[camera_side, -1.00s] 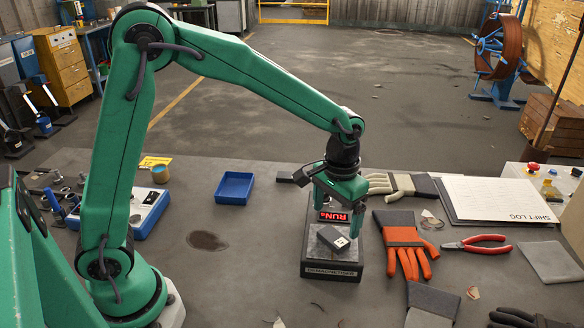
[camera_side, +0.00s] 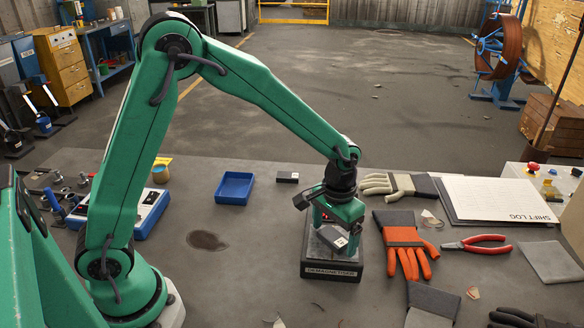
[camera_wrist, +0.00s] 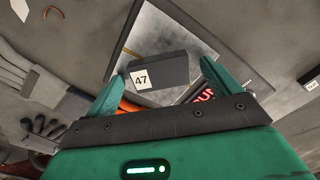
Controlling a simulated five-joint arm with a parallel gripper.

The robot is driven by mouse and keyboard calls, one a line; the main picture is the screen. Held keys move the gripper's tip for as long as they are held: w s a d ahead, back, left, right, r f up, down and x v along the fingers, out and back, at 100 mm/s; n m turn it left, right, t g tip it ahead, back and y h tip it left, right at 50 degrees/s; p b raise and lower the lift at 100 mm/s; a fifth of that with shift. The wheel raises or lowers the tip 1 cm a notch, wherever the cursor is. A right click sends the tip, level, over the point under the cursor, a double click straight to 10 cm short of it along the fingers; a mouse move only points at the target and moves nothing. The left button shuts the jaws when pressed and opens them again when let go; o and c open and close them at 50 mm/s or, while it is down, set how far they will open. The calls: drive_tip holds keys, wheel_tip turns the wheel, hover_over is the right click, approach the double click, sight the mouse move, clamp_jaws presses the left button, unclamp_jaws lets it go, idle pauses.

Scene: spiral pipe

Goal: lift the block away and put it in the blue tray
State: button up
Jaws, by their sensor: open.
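The dark grey block (camera_side: 331,236) lies on the top plate of the demagnetiser (camera_side: 331,270), a dark box with a lettered front. In the wrist view the block (camera_wrist: 160,72) shows a white label reading 47. My gripper (camera_side: 338,232) is low over the plate with its fingers apart. In the wrist view the fingertips (camera_wrist: 162,70) stand on either side of the block, with gaps visible; I cannot tell whether either touches it. The blue tray (camera_side: 234,188) is empty, on the bench left of and behind the demagnetiser.
Another small dark block (camera_side: 287,177) lies between the tray and my gripper. An orange glove (camera_side: 404,243) lies close right of the demagnetiser, and a pale glove (camera_side: 390,185) behind it. The red display (camera_wrist: 204,95) is partly hidden.

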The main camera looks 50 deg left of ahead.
sight(335, 236)
idle(0.3)
drive_tip(key=c, duration=1.5)
drive_tip(key=shift+o, duration=0.2)
drive_tip(key=shift+r, duration=0.1)
drive_tip(key=shift+w+r, duration=0.1)
drive_tip(key=shift+r, duration=0.4)
wheel_tip(335, 236, up, 3)
drive_tip(key=shift+r, duration=0.15)
drive_tip(key=s+d+r, duration=0.6)
drive_tip(key=s+d, duration=0.2)
drive_tip(key=shift+s+r, duration=0.25)
drive_tip(key=shift+r, duration=0.05)
drive_tip(key=shift+d, duration=0.1)
